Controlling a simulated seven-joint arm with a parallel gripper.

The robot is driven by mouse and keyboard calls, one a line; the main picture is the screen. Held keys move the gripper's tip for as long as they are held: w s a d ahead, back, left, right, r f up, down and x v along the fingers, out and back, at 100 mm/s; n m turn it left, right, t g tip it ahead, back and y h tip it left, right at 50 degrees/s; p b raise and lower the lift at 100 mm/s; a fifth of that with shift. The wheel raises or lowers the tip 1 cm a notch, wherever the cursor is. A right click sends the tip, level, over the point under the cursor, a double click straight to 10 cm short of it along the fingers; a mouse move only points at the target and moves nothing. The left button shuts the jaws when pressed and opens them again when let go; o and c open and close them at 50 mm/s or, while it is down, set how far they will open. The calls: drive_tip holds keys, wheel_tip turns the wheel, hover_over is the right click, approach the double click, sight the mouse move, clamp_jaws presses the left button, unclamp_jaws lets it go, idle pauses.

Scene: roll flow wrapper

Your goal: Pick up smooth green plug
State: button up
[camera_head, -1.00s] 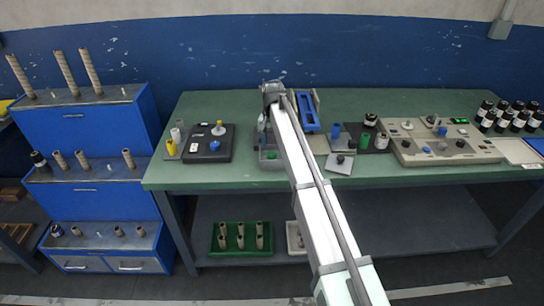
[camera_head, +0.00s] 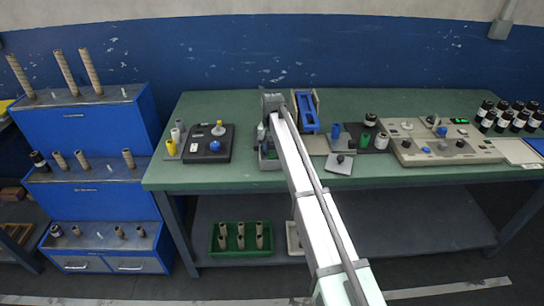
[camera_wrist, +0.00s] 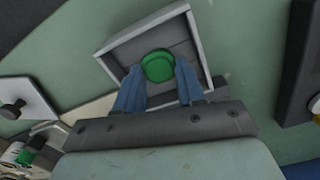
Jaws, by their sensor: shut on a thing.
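The smooth green plug (camera_wrist: 158,64) is a round green piece in a small grey square tray (camera_wrist: 203,48) in the wrist view. My gripper (camera_wrist: 159,72) has its two blue fingers at the plug's near left and near right sides, shut on it. The plug is within or just above the tray; I cannot tell whether it touches the tray floor. In the head view, the grey tray (camera_head: 271,166) is at the front middle of the bench, and my arm hides much of the gripper there.
A black plate (camera_head: 208,154) with a blue knob is left of the tray. A grey plate (camera_head: 339,166) with a dark knob is to the right. A blue fixture (camera_head: 307,112) stands behind. Bare green bench (camera_head: 230,108) is free at the back left.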

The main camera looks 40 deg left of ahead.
sight(272, 152)
wheel_tip(272, 152, up, 9)
drive_tip(key=w+d+f+m, duration=0.1)
drive_tip(key=w+d+f, duration=0.15)
drive_tip(key=d, duration=1.95)
drive_tip(key=w+d+f+m, duration=0.1)
drive_tip(key=w+d+m, duration=0.15)
drive_tip(key=d, duration=1.85)
drive_tip(key=w+d+f+m, duration=0.1)
drive_tip(key=w+d+f, duration=0.15)
drive_tip(key=d, duration=1.95)
drive_tip(key=w+a+r+n, duration=0.1)
drive_tip(key=w+a+r, duration=0.2)
drive_tip(key=a, duration=1.5)
drive_tip(key=w+a+r+n, duration=0.2)
drive_tip(key=w+a+r, duration=0.2)
drive_tip(key=w+a, duration=0.6)
drive_tip(key=w+a+r+n, duration=0.1)
drive_tip(key=w+a+r, duration=0.2)
drive_tip(key=a, duration=2.3)
drive_tip(key=w, duration=0.4)
drive_tip(key=shift+a+r, duration=0.15)
drive_tip(key=shift+r, duration=0.15)
drive_tip(key=shift+n, duration=0.25)
drive_tip(key=shift+f, duration=2.4)
